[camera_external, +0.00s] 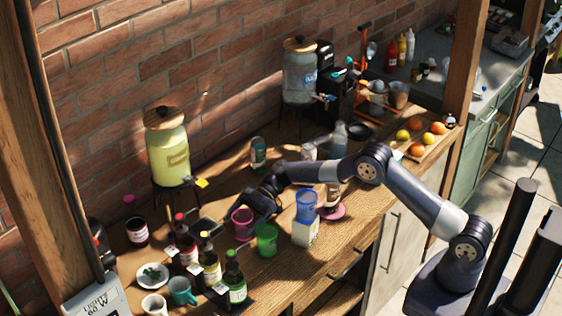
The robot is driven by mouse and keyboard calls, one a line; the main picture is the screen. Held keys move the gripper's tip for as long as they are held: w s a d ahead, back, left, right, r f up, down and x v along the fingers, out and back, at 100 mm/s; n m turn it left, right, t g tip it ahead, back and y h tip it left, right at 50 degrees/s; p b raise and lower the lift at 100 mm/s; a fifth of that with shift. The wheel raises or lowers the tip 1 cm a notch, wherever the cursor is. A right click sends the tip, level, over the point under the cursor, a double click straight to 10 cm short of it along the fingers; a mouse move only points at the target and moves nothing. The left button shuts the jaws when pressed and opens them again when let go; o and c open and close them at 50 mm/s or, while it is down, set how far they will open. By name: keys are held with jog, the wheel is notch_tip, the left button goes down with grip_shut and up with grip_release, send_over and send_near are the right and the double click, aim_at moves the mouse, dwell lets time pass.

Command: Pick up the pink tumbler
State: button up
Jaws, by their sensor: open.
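The pink tumbler (242,223) stands upright on the wooden table, left of the green tumbler (267,241). My gripper (252,207) is open and reaches in from the right, at the tumbler's upper right side. Its dark fingers overlap the tumbler's rim in this view. I cannot tell whether they touch it or are around it.
Several dark bottles (210,268) stand close on the left, with a teal mug (182,291) in front. A yellow drink dispenser (168,150) stands behind. Table is bare (290,275) in front of the green tumbler.

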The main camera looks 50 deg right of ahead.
jog(key=shift+c, duration=0.3)
jog(key=c, duration=1)
